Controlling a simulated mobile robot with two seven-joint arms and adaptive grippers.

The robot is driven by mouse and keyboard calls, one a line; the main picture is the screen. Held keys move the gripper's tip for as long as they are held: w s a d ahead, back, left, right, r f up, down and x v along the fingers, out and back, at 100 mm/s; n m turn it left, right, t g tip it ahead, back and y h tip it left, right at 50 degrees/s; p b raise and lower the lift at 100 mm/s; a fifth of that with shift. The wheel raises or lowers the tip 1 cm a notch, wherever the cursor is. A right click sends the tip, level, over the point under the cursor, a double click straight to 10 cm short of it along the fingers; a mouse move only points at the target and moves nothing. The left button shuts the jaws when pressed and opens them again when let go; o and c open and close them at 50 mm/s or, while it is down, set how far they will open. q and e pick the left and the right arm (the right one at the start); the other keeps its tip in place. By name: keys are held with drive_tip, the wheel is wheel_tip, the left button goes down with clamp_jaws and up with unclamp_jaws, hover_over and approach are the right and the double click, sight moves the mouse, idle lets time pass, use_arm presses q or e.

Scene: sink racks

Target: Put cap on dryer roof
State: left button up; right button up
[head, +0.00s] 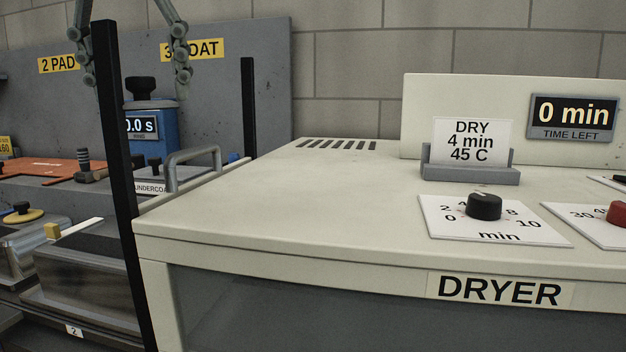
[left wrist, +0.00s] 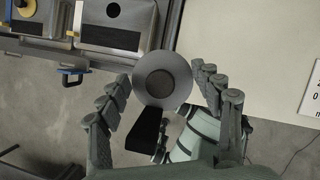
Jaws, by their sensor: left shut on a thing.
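My left gripper (head: 135,78) hangs down from the top left of the head view, its two jointed fingers in front of the grey back panel. In the left wrist view a round grey disc with a dark centre, the cap by its look (left wrist: 140,86), sits between the fingers of my left gripper (left wrist: 162,75). My right gripper is not clearly seen.
On the roof stand a card holder (head: 470,172), a black minute dial (head: 484,207) and a red dial (head: 619,214). The roof's front left is clear. A black post (head: 118,170) rises left of the dryer.

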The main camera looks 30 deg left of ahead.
use_arm(q)
hover_over(249, 194)
drive_tip(key=s+d, duration=0.1)
drive_tip(key=f, duration=0.7)
drive_tip(key=shift+s, duration=0.2)
drive_tip(key=shift+f, duration=1.95)
drive_tip(key=o, duration=1.1)
drive_tip(key=shift+f, duration=0.15)
drive_tip(key=shift+o, duration=0.2)
drive_tip(key=v, duration=1.2)
drive_tip(key=shift+r, duration=0.25)
drive_tip(key=shift+w, duration=0.1)
